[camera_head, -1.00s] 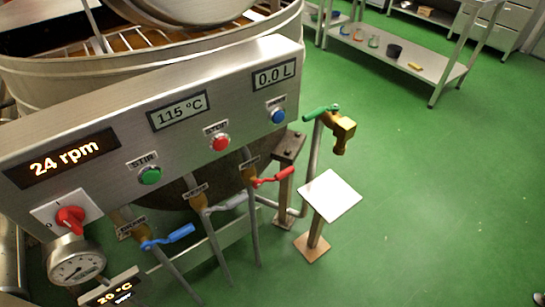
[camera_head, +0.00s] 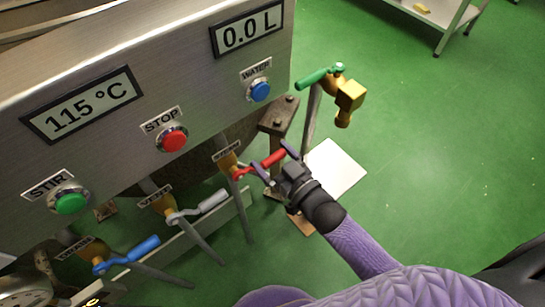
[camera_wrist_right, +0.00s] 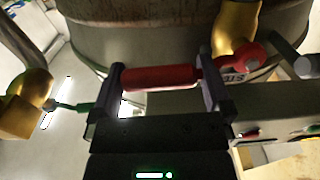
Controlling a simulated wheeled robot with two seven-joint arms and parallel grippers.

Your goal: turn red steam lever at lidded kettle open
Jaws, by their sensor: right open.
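The red steam lever (camera_head: 272,159) sits on a brass valve (camera_head: 227,160) below the control panel, its handle pointing right and slightly up. My right gripper (camera_head: 277,162) is at the handle, fingers apart. In the right wrist view the red handle (camera_wrist_right: 160,77) runs lengthwise from one finger to the other across the open jaws (camera_wrist_right: 163,88). I cannot tell whether the fingers touch it. The kettle (camera_wrist_right: 140,35) fills the top of that view. My left gripper is not in view.
A grey lever (camera_head: 212,201) and a blue lever (camera_head: 142,248) lie to the left. The control panel (camera_head: 190,85) overhangs the levers. Green floor at right is open.

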